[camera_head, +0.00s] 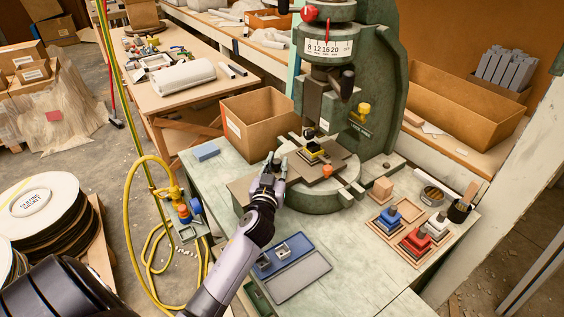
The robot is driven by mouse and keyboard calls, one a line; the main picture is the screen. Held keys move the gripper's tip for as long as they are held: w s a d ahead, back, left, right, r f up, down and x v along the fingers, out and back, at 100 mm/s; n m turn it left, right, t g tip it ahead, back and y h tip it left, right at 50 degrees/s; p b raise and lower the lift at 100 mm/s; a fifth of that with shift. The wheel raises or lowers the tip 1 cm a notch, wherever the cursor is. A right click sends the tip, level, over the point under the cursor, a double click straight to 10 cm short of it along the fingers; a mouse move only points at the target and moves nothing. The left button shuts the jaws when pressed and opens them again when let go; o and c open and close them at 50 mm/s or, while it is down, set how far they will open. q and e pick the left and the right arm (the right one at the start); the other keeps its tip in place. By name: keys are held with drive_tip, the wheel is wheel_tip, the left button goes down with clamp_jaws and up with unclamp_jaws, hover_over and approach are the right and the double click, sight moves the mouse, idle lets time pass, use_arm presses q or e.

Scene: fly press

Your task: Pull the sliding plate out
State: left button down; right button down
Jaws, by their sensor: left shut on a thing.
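The green fly press (382,75) stands on the pale green workbench, with its ram above a round base. The brown-grey sliding plate (342,166) lies on that base under the ram. A yellow-and-black die (311,151) sits on the plate, with an orange knob (327,171) close by. My left gripper (275,165) reaches in from below and is shut at the left side of the sliding plate. Its fingers hide the exact spot they hold. My right gripper is not in view.
A cardboard box (262,122) stands behind my left gripper, with a blue block (206,152) to its left. A blue-and-grey case (297,275) lies near the front. Trays with blue and red tools (415,243) are at the right. A yellow hose (130,215) hangs at the left.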

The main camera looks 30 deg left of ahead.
use_arm(q)
drive_tip(key=s+a+p, duration=0.1)
drive_tip(key=s+a, duration=0.2)
drive_tip(key=s, duration=0.4)
drive_tip(key=s+a+p, duration=0.1)
drive_tip(key=s+a, duration=0.2)
drive_tip(key=s, duration=0.4)
drive_tip(key=shift+s, duration=0.15)
drive_tip(key=c, duration=1.4)
unclamp_jaws()
drive_tip(key=shift+o, duration=0.2)
drive_tip(key=shift+d, duration=0.1)
drive_tip(key=v, duration=1.2)
drive_tip(key=shift+f, duration=0.1)
